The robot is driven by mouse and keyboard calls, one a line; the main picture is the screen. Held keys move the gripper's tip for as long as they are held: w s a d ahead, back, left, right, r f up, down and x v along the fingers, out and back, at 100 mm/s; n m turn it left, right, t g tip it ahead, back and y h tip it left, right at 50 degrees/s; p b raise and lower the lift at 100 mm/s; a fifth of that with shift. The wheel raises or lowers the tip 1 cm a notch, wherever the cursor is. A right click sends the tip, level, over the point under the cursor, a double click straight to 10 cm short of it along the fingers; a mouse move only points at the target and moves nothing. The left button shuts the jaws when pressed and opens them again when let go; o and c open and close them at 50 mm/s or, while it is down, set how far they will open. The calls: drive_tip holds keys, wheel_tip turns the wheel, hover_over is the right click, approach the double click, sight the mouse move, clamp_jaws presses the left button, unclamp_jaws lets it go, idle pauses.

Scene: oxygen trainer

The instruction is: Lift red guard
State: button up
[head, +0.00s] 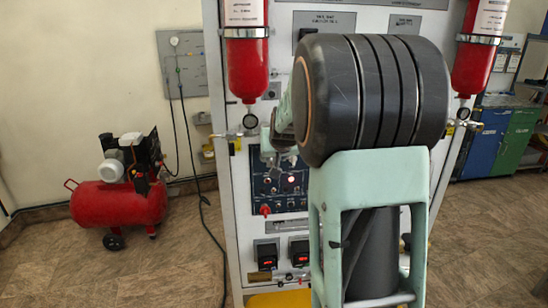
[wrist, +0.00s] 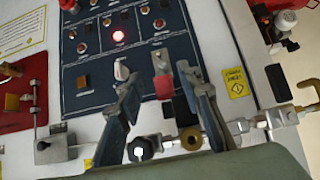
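The red guard (wrist: 163,87) shows in the wrist view near the lower edge of the dark blue control panel (wrist: 88,68), below a grey piece. My gripper (wrist: 158,78) is open, with its two fingers well apart on either side of the red guard in the picture. I see clear space between the guard and each finger, and cannot tell how far the tips are from the panel. In the head view, my arm hides part of the panel (head: 268,184) and most of my gripper.
A lit red lamp (wrist: 119,36) and several knobs and switches sit on the panel. Metal fittings (wrist: 190,139) run below it. Red cylinders (head: 246,70) hang on the trainer's front. A red compressor (head: 118,203) stands on the floor at left, with open floor around it.

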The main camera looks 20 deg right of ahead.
drive_tip(key=v, duration=1)
drive_tip(key=shift+r, duration=0.15)
drive_tip(key=shift+s, duration=0.1)
